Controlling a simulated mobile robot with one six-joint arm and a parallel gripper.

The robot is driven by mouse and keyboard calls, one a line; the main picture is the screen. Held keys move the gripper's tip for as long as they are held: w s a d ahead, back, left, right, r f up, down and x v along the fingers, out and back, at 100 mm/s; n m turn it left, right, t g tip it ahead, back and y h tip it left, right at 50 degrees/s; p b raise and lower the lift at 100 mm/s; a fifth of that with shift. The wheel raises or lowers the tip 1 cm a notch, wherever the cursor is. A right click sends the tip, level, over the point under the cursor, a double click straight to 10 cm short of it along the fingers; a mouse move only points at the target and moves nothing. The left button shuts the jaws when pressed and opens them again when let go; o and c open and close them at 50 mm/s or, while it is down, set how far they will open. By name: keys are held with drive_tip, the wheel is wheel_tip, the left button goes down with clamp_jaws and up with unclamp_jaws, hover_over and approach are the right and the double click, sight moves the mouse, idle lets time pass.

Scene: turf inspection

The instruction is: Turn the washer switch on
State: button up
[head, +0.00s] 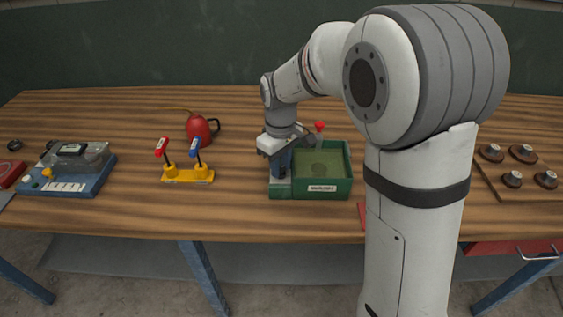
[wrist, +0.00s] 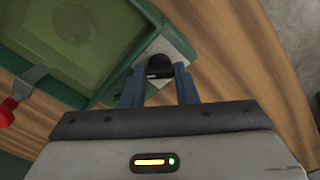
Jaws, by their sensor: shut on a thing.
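The washer is a green open box (head: 345,170) with a label on its front, in the middle of the bench in the head view. It also shows at the upper left of the wrist view (wrist: 120,84). A dark rounded switch knob (wrist: 160,64) sits on a pale plate beside the basin in the wrist view. My gripper (wrist: 159,72) has its blue fingers on either side of this knob and is shut on it. In the head view my gripper (head: 280,165) points down at the washer's left end and hides the knob. Whether the switch is on or off I cannot tell.
A red-handled tap (head: 319,127) rises at the washer's back. A knob board (head: 498,182) lies right. Bare wood lies left of the washer.

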drive_tip(key=m, duration=0.4)
drive_tip(key=shift+m, duration=0.3)
drive_tip(key=m, duration=0.4)
drive_tip(key=shift+m+p, duration=0.35)
drive_tip(key=shift+m, duration=0.05)
drive_tip(key=o, duration=1)
